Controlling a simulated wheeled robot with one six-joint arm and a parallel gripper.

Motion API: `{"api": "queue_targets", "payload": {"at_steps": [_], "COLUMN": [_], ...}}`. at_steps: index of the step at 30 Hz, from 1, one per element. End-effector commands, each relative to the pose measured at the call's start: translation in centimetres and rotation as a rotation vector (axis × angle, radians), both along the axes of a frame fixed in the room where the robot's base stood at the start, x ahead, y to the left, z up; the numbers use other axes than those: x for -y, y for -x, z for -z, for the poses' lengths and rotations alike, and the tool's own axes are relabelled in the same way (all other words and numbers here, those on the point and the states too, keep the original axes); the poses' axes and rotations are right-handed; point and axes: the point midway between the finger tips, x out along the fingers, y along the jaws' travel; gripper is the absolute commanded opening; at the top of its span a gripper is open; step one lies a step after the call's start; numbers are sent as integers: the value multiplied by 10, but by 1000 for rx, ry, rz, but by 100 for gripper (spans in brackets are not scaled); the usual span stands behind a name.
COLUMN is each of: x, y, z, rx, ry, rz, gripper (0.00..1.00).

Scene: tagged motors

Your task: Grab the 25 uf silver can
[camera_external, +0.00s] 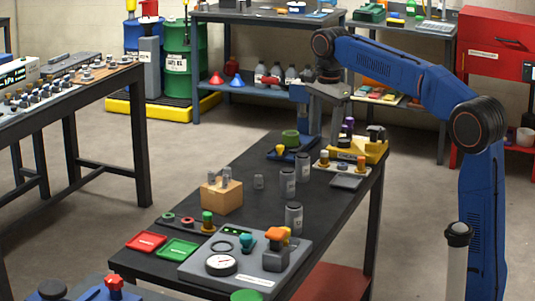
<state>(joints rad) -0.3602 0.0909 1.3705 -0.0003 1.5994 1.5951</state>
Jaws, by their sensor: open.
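Several silver cans stand on the dark bench (245,245). Two taller ones, a can (288,182) and a can (302,170), are close together near the middle. Another can (293,218) stands nearer the front, behind the grey gauge panel. Small silver pieces (212,179) also sit on a wooden block (221,198). The labels are too small to read, so I cannot tell which can is 25 uf. My gripper (314,125) is open and hangs over the far end of the bench, behind and apart from the cans.
A yellow fixture (362,151) and a small tray of parts (341,165) stand at the bench's far right. Red (146,242) and green (177,249) trays and a gauge panel (245,262) fill the front.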

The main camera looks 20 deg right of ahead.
Motion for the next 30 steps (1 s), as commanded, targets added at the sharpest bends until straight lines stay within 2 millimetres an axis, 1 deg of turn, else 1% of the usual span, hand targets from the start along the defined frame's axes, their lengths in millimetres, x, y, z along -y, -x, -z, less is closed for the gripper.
{"api": "queue_targets", "payload": {"at_steps": [1,6,9,12,15,18,20,30], "x": [-14,-53,-70,-80,-85,-86,-85,-84], "y": [-12,-40,-50,-56,-58,-58,-58,-57], "z": [0,-2,-2,-1,0,8,17,78], "rx": [-14,-51,-66,-76,-78,-81,-81,-82], "ry": [1,7,11,15,17,17,18,19], "rz": [36,179,241,281,299,304,304,303], "gripper": [56,56,56,56,56,56,56,56]}}
